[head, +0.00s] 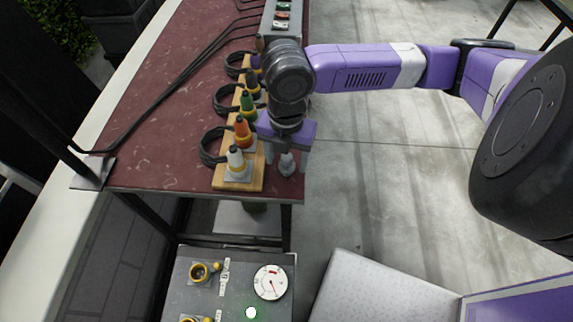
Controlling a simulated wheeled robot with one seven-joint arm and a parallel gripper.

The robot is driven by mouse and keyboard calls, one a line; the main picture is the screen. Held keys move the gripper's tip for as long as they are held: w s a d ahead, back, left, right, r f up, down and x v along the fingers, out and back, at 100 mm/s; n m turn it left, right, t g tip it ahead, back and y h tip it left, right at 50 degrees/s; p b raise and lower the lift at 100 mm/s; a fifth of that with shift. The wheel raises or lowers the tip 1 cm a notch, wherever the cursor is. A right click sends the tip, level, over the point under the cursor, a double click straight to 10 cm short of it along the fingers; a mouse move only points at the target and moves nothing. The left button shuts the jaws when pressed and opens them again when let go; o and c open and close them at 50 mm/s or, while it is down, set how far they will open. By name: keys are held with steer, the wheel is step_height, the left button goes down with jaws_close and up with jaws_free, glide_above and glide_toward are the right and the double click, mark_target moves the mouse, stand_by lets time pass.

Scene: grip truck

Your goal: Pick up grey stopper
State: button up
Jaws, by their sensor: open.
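The grey stopper (287,164) is a small grey piece with a round flared base. It stands near the front right corner of the dark red tabletop (160,125), to the right of a wooden strip. My gripper (287,154) is purple and points down directly over the stopper. Its fingers are open, one on each side of the stopper's upper part. The top of the stopper is partly hidden by the gripper, and I cannot tell whether the fingers touch it.
A wooden strip (256,182) holds coloured connectors, including a white one (235,160) and an orange one (242,132), close left of my gripper. Black cable loops (211,147) lie beside it. A lower grey panel (238,300) carries a gauge (270,282).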

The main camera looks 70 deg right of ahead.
steer(key=shift+f, duration=1.3)
jaws_close()
steer(key=shift+r, duration=0.1)
